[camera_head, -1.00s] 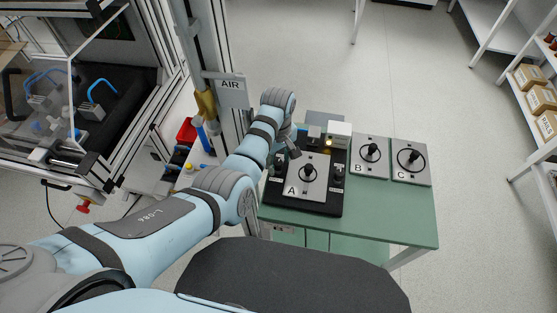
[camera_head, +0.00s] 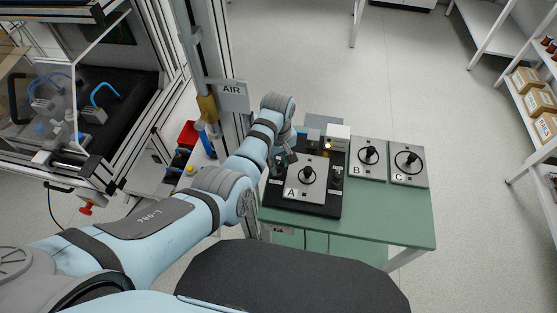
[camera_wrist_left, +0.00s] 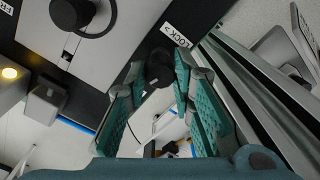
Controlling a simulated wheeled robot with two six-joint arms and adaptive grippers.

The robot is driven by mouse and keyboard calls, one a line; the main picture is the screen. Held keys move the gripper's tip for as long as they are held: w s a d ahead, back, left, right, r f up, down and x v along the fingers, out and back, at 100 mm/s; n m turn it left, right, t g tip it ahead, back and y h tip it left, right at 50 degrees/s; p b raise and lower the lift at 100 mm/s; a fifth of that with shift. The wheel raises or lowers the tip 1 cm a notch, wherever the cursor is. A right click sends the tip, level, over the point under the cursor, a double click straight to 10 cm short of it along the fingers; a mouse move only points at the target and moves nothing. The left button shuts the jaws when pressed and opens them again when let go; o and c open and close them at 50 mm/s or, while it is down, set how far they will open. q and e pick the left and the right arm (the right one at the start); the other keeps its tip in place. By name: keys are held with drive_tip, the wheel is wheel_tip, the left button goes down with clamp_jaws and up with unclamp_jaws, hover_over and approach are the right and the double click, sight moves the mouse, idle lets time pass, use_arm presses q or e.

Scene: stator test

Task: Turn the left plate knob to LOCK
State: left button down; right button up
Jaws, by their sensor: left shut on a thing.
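My left gripper (camera_head: 284,159) reaches down at the left edge of the black fixture base (camera_head: 318,208) that carries plate A (camera_head: 301,191). In the left wrist view its teal fingers (camera_wrist_left: 170,75) are shut on the dark left plate knob (camera_wrist_left: 160,72), which they largely cover. A white LOCK label (camera_wrist_left: 179,34) with an arrow lies just beyond the fingertips. I cannot read the knob's exact angle. The right plate knob (camera_head: 337,172) stands free at the fixture's right side. My right gripper is not in view.
Plates B (camera_head: 357,171) and C (camera_head: 396,180) lie to the right on the green table (camera_head: 390,222). A box with a lit lamp (camera_head: 328,146) stands behind plate A. An upright post with an AIR sign (camera_head: 233,96) is close to my left arm. The table's front right is clear.

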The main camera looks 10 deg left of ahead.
use_arm(q)
drive_tip(key=shift+r+m+p, duration=0.15)
drive_tip(key=shift+m+p, duration=0.65)
drive_tip(key=shift+m, duration=0.4)
drive_tip(key=m+p, duration=0.1)
drive_tip(key=m, duration=0.2)
drive_tip(key=shift+m, duration=0.3)
drive_tip(key=m+p, duration=0.1)
drive_tip(key=m, duration=0.3)
drive_tip(key=shift+m, duration=0.3)
drive_tip(key=shift+m+p, duration=0.35)
drive_tip(key=shift+m, duration=1.65)
drive_tip(key=shift+w, duration=0.1)
drive_tip(key=c, duration=1.4)
unclamp_jaws()
drive_tip(key=shift+o, duration=0.2)
